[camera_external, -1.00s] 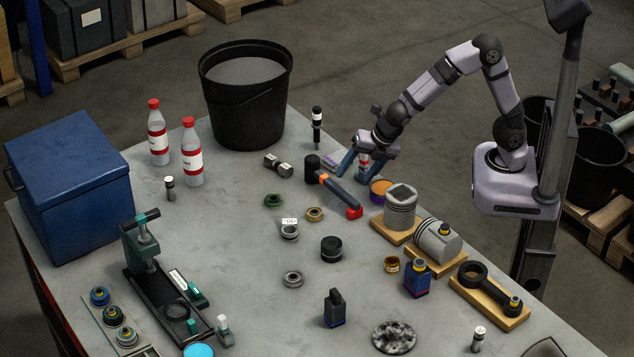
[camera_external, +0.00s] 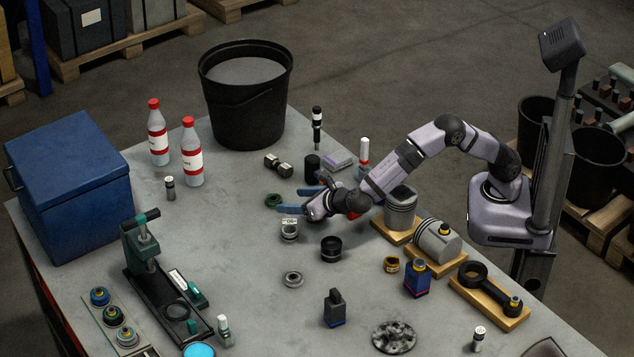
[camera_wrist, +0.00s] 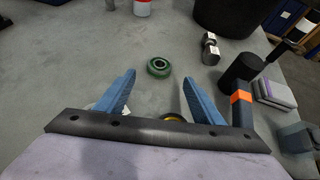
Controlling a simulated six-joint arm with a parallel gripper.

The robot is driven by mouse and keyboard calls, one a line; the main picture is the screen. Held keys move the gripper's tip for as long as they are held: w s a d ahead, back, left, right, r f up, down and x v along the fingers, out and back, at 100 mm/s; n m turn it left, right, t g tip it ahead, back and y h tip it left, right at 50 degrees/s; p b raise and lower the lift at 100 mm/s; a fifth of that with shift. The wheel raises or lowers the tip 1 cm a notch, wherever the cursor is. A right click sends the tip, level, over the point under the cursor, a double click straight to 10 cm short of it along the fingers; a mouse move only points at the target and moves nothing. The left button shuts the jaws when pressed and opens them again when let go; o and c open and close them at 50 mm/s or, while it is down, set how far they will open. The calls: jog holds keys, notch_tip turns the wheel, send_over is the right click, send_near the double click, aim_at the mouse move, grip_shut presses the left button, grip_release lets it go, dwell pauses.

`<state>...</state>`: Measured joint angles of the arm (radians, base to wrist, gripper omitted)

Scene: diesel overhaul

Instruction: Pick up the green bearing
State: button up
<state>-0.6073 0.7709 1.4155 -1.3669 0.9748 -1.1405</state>
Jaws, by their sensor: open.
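The green bearing (camera_external: 273,200) lies flat on the grey table, left of my gripper in the external view. In the wrist view the green bearing (camera_wrist: 159,68) sits ahead of my gripper, roughly centred between the fingers but beyond their tips. My gripper (camera_external: 297,200) has blue fingers spread apart with nothing between the tips. In the wrist view, my gripper (camera_wrist: 158,78) is open, and a brass-coloured ring (camera_wrist: 173,117) is partly hidden behind its dark bar.
A hammer (camera_wrist: 241,102) lies close to the right finger in the wrist view. A silver ring part (camera_external: 289,232) with a label stands just below my gripper. A black cup (camera_external: 331,249) is nearby.

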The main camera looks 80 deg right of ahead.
aim_at(273, 197)
jog(key=shift+w+a+r+m+t+h, duration=0.2)
jog(key=shift+w+m+t+h, duration=0.1)
jog(key=shift+w+h, duration=0.2)
jog(key=shift+d, duration=0.15)
jog(key=shift+f+p+x, duration=0.15)
jog(key=shift+p+x, duration=0.3)
jog(key=shift+x, duration=1.3)
jog(key=shift+f+p+x, duration=0.15)
jog(key=shift+p+x, duration=0.25)
jog(key=shift+x, duration=1.4)
jog(key=shift+s, duration=0.15)
jog(key=c, duration=1.2)
